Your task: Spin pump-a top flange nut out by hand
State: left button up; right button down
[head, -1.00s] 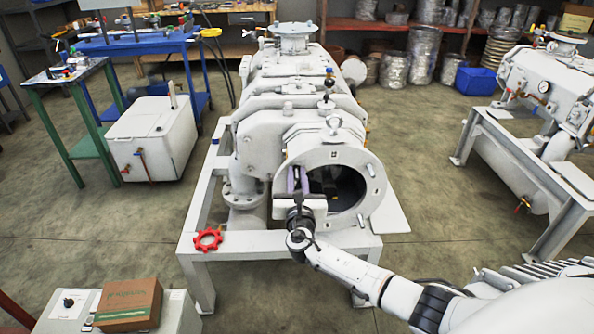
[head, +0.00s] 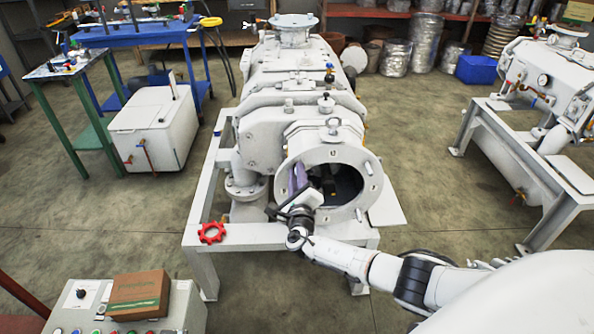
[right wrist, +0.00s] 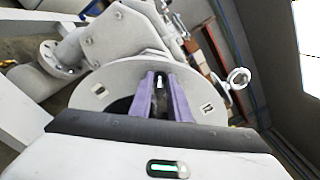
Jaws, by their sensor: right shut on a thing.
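Pump-a is the large white pump in the middle of the head view, with a round end flange (head: 375,188) around a dark opening. My right gripper (head: 299,176) is at the flange's left part, its purple fingers pointing at the pump. In the right wrist view its two fingers (right wrist: 162,82) are shut on a small part, seemingly the flange nut (right wrist: 159,83), at the flange's upper rim. The fingers hide most of that nut, so its thread cannot be seen. My left gripper is not in view.
A red handwheel-like part (head: 212,233) lies on the white frame (head: 255,238) left of the flange. A control box (head: 180,310) with a cardboard box (head: 138,294) stands at the front left. Another pump (head: 545,75) stands at right. The floor between is clear.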

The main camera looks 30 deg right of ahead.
jog(key=shift+w+d+r+n+p, duration=0.1)
jog(key=shift+r+n+p, duration=0.1)
jog(key=shift+n, duration=0.35)
jog(key=shift+w+d+r+n+p, duration=0.1)
jog(key=shift+n+p, duration=0.05)
jog(key=shift+n, duration=0.4)
jog(key=c, duration=2)
grip_release()
jog(key=o, duration=0.3)
jog(key=shift+f, duration=0.15)
jog(key=shift+o, duration=0.2)
jog(key=shift+a, duration=0.1)
jog(key=shift+s+f, duration=0.15)
jog(key=shift+s+a, duration=0.4)
jog(key=shift+s, duration=0.1)
jog(key=v, duration=0.9)
